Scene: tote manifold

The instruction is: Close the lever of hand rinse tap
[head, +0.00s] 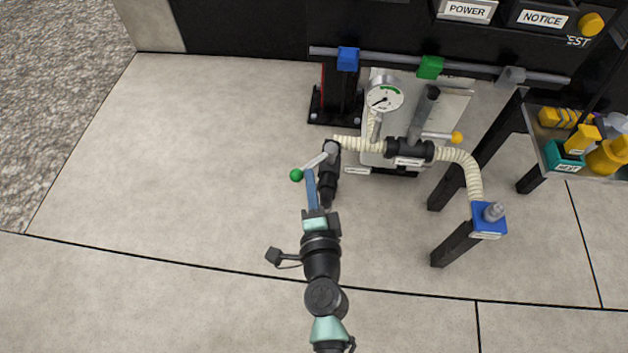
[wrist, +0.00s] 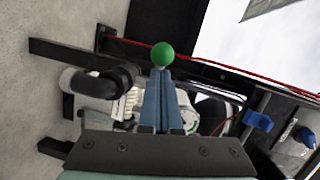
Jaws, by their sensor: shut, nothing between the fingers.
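A black tap (head: 329,180) hangs at the left end of the cream ribbed hose. Its grey lever (head: 316,159) slants down to the left and ends in a green ball (head: 296,175). My gripper (head: 310,172) has its blue fingers together, beside the lever and just right of the ball. In the wrist view the green ball (wrist: 162,54) sits right at the tips of my gripper (wrist: 164,74); I cannot tell whether they touch. A second lever with a yellow ball (head: 457,137) is on the middle valve. The small labels are unreadable, so I cannot tell which tap is hand rinse.
A pressure gauge (head: 384,98) and a pale panel (head: 450,103) stand behind the tap. A grey pipe (head: 392,62) with coloured blocks runs along the back. A blue-topped post (head: 488,220) and a shelf of yellow items (head: 556,157) are to the right. The floor at left is clear.

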